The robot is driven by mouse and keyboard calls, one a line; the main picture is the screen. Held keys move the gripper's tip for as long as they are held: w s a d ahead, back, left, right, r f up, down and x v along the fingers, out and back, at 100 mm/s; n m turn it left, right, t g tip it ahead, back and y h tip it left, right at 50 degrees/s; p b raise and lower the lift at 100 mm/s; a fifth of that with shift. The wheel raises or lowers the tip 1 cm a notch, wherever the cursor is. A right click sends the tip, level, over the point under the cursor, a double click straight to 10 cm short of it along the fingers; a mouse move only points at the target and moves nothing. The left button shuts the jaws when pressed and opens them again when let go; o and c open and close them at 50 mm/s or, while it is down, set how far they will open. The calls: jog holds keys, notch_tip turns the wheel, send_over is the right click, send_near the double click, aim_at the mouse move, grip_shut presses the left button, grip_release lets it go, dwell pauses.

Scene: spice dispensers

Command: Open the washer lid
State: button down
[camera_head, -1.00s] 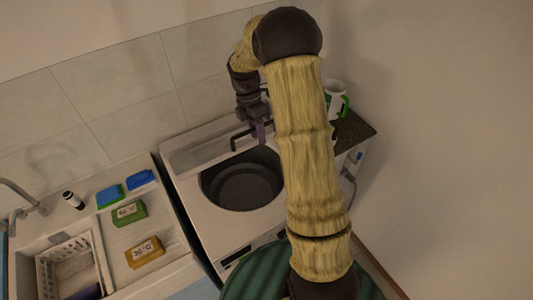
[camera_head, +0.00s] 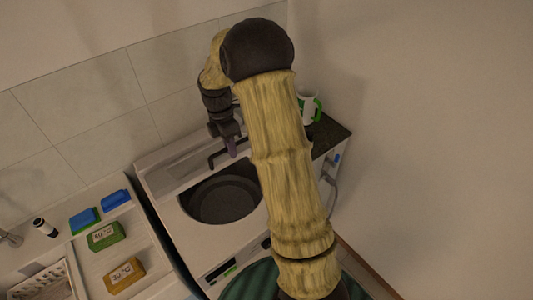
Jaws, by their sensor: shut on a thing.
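The white washer (camera_head: 178,228) stands at the middle against the tiled wall. Its top shows a round dark drum opening (camera_head: 222,201). My gripper (camera_head: 226,151) is at the back edge of this opening, pointing down, with dark fingers and a small purple part. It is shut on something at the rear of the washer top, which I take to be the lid. The lid is hard to make out, and its outline is not clear. My arm hides the right part of the washer top.
To the left, a sink counter holds blue boxes (camera_head: 84,220), a green box (camera_head: 106,236), a yellow box (camera_head: 124,274) and a white basket (camera_head: 44,283). A green and white jug (camera_head: 309,108) stands on a dark counter (camera_head: 330,132) behind my arm. A green striped round thing (camera_head: 248,284) is at the front.

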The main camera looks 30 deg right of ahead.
aim_at(216, 156)
jog(key=s+a+r+m+t, duration=0.1)
jog(key=s+a+r+m+b, duration=0.1)
jog(key=a, duration=0.1)
jog(key=s+a+r+m+t+b, duration=0.1)
jog(key=s+a, duration=0.1)
jog(key=shift+a+r+t, duration=0.15)
jog(key=shift+a+t, duration=0.05)
jog(key=shift+t, duration=0.1)
jog(key=s+f+m+t+b, duration=0.2)
jog(key=s+f+m+b, duration=0.4)
jog(key=s+m, duration=0.8)
jog(key=shift+s+f+m, duration=0.2)
jog(key=shift+f+m, duration=0.6)
jog(key=shift+m, duration=0.1)
jog(key=shift+d, duration=0.1)
